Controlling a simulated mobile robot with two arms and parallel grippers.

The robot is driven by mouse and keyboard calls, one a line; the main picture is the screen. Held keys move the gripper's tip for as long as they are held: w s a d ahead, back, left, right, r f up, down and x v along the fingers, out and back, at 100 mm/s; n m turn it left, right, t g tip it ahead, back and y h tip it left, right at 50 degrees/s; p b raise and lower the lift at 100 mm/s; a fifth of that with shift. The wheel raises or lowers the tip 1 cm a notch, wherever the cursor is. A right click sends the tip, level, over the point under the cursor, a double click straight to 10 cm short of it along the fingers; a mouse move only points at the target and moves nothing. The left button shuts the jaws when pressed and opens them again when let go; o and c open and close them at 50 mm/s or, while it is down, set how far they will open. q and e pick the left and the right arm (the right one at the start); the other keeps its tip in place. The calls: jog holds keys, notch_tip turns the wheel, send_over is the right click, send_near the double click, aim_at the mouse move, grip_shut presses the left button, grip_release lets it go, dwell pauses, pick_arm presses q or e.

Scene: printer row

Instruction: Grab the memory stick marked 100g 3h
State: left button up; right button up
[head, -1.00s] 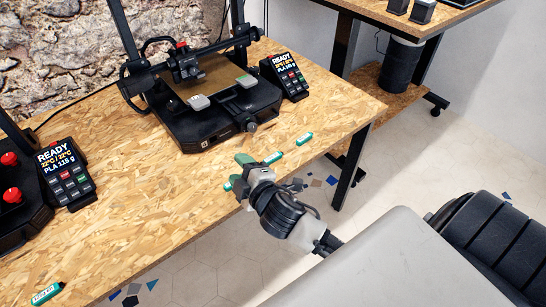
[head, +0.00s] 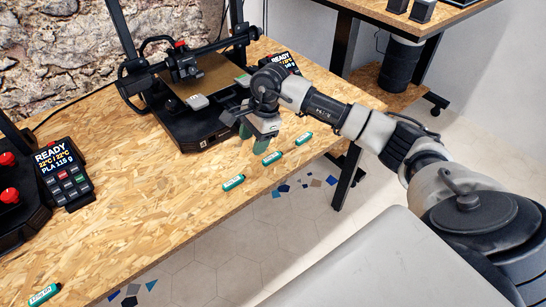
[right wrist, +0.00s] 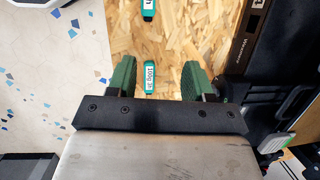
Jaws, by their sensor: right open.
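The memory stick marked 100g 3h (right wrist: 150,78) is a small teal stick with a white label. It lies on the table between my fingers in the right wrist view, apart from both. It appears to be the middle stick (head: 272,158) of a slanting row in the head view, though its label is too small to read there. My right gripper (head: 248,133) is open and empty, fingers pointing down above the table by the printer's front. Its green fingers also show in the right wrist view (right wrist: 156,79). My left gripper is out of view.
Similar sticks lie on the wooden table: one to the left (head: 233,182), one to the right (head: 304,138), one at the near left (head: 44,294). The black printer (head: 205,128) stands close behind my right gripper. The table's front edge is close to the row.

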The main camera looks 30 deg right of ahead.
aim_at(274, 156)
jog(key=d+h, duration=0.1)
jog(key=d, duration=0.1)
jog(key=d+f+h, duration=0.1)
jog(key=d, duration=0.1)
jog(key=d+f+h, duration=0.1)
jog(key=d, duration=0.1)
jog(key=shift+s+d+f+g, duration=0.1)
jog(key=shift+d+f+g, duration=0.15)
jog(key=shift+g, duration=0.15)
jog(key=f, duration=0.4)
jog(key=f+p, duration=0.1)
jog(key=f, duration=0.1)
jog(key=shift+a+f, duration=0.2)
jog(key=shift+a, duration=0.05)
grip_shut()
